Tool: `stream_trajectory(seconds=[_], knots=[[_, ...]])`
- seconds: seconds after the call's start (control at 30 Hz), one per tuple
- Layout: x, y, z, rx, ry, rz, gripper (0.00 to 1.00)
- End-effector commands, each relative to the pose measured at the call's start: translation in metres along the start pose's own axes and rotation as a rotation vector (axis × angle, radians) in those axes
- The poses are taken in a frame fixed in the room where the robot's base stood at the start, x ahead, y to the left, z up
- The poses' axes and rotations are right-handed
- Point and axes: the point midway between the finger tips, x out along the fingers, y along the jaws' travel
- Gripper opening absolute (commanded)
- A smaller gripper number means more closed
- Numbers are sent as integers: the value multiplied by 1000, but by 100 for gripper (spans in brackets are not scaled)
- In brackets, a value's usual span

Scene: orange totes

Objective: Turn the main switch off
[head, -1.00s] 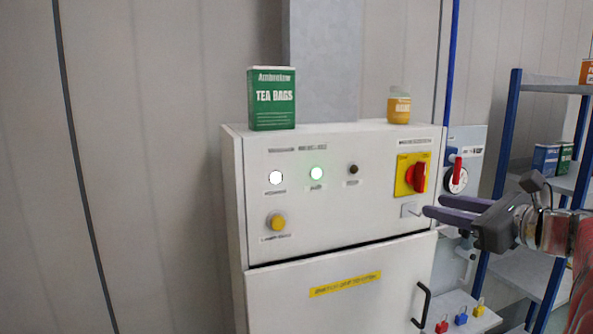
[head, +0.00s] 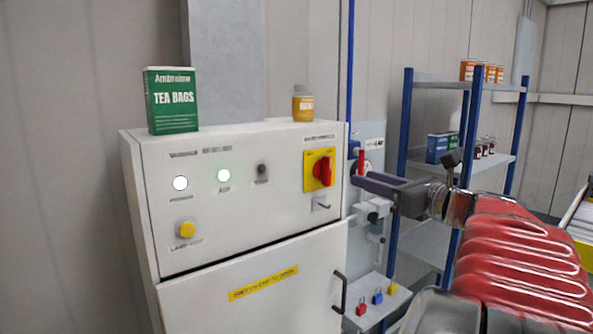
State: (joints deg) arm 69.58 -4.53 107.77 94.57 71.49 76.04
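The main switch (head: 322,170) is a red rotary handle on a yellow plate, at the upper right of the white cabinet's front panel (head: 225,215). Its handle stands roughly upright, slightly tilted. My gripper (head: 358,181) is to the right of the switch, pointing left, apart from the handle in the picture. Its fingers overlap from this angle, so its opening is hard to judge. It appears to hold nothing.
A yellow push button (head: 186,229) is at the panel's lower left. A green tea box (head: 171,100) and a small jar (head: 303,103) stand on the cabinet. Small padlocks (head: 377,297) sit on a ledge at the right. A blue-framed shelf (head: 463,85) stands behind my arm.

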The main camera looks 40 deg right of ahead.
Motion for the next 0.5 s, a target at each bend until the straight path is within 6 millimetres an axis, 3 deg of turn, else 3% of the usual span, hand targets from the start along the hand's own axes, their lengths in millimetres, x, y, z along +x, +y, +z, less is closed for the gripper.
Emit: stream_trajectory(seconds=[0.5], knots=[[76,2,-1,0,1,6,31]])
